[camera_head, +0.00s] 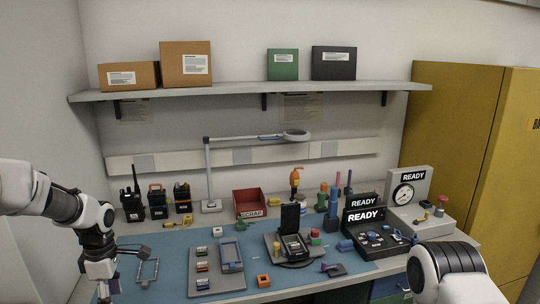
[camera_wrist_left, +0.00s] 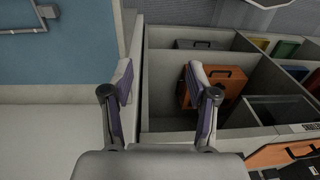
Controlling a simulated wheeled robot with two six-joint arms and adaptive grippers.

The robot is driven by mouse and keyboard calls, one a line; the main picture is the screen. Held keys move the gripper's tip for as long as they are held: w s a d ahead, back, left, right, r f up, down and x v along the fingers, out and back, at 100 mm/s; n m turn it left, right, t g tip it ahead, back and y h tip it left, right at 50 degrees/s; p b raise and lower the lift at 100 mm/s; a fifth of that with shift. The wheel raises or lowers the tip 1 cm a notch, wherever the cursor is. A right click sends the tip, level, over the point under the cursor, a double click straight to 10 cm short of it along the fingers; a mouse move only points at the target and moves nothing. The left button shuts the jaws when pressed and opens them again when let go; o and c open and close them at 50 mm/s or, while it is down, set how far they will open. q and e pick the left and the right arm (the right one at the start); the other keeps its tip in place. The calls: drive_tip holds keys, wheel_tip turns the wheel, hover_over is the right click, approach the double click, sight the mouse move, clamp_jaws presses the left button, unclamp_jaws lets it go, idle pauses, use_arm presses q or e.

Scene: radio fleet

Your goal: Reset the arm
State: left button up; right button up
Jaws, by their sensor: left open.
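My left arm comes in from the left in the head view, and my left gripper (camera_head: 104,287) hangs low over the left front part of the blue mat (camera_head: 172,253). In the left wrist view the two fingers of the left gripper (camera_wrist_left: 160,72) stand wide apart with nothing between them. My right arm (camera_head: 450,272) shows at the lower right of the head view; its gripper is outside the frame.
A wire-like frame (camera_head: 148,271) lies near the left gripper. Grey trays, radios (camera_head: 157,201), a red scrap bin (camera_head: 250,203) and READY displays (camera_head: 363,216) crowd the bench. The left wrist view shows an open divided container (camera_wrist_left: 166,124) holding an orange case (camera_wrist_left: 228,82).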

use_arm(q)
drive_tip(key=s+d+f+m+g, duration=0.2)
drive_tip(key=s+d+f+g, duration=0.15)
drive_tip(key=s+f, duration=0.75)
drive_tip(key=s+d+f+m+g, duration=0.2)
drive_tip(key=s+d+f, duration=0.3)
drive_tip(key=s+f, duration=0.65)
drive_tip(key=s+d+f+m+t, duration=0.1)
drive_tip(key=s+d+f+m, duration=0.1)
drive_tip(key=s+m, duration=0.35)
drive_tip(key=s+d+f+m+t, duration=0.2)
drive_tip(key=s+m, duration=0.2)
drive_tip(key=s, duration=0.3)
drive_tip(key=w+m+t, duration=0.1)
drive_tip(key=m, duration=0.1)
drive_tip(key=w+m+t, duration=0.1)
drive_tip(key=w+m, duration=0.1)
drive_tip(key=w+m+t, duration=0.1)
drive_tip(key=m, duration=0.2)
drive_tip(key=shift+w+a+r, duration=0.15)
drive_tip(key=shift+a+r, duration=0.1)
drive_tip(key=shift+a, duration=0.1)
